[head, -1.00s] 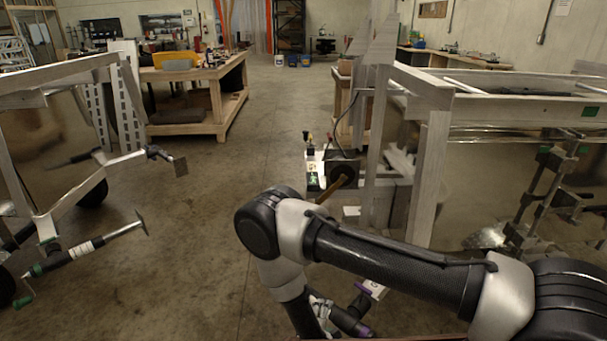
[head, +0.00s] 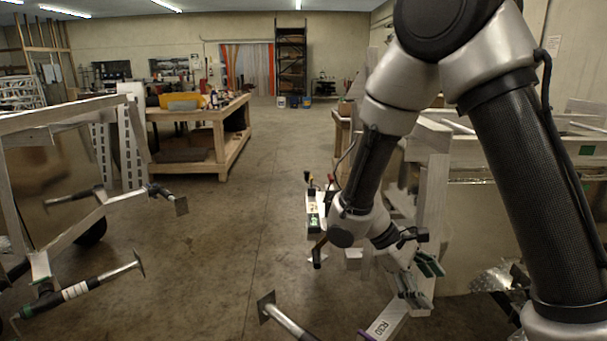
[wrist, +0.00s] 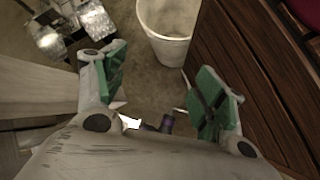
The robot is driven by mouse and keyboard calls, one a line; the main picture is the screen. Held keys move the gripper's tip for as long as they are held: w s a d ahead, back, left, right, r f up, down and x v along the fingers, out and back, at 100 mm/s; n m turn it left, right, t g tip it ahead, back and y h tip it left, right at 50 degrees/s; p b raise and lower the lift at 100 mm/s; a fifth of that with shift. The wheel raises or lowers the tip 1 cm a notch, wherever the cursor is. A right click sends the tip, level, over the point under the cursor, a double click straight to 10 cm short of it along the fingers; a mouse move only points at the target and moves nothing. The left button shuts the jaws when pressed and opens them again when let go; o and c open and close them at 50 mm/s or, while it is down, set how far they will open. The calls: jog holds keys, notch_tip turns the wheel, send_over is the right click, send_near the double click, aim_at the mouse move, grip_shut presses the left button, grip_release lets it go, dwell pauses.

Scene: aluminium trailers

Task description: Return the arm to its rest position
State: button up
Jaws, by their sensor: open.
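My arm is folded high on the right side of the head view, its forearm reaching down to my gripper (head: 420,280). The gripper hangs in front of the right trailer frame (head: 432,190) and points downward. In the wrist view my gripper (wrist: 160,95) shows two green-padded fingers spread wide, with nothing between them. Floor and a white bucket (wrist: 165,35) show beyond the fingertips.
A left trailer frame (head: 60,115) with jack handles stands at left. A wooden workbench (head: 217,130) is behind it. A trailer tongue marked with lettering (head: 385,325) lies below the gripper. A brown wooden panel (wrist: 245,70) is close at right in the wrist view. The centre aisle is clear.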

jog(key=s+d+r+m+t+y, duration=0.2)
jog(key=s+d+r+m, duration=0.1)
jog(key=r, duration=0.4)
jog(key=s+d+r+m+t+y, duration=0.3)
jog(key=s+r, duration=0.1)
jog(key=r, duration=0.3)
jog(key=s+d+r+m+t+y, duration=0.2)
jog(key=s+d+r+m+y, duration=0.1)
jog(key=r, duration=0.4)
jog(key=shift+s+d+r, duration=0.3)
jog(key=shift+s+r, duration=0.1)
jog(key=shift+s, duration=0.45)
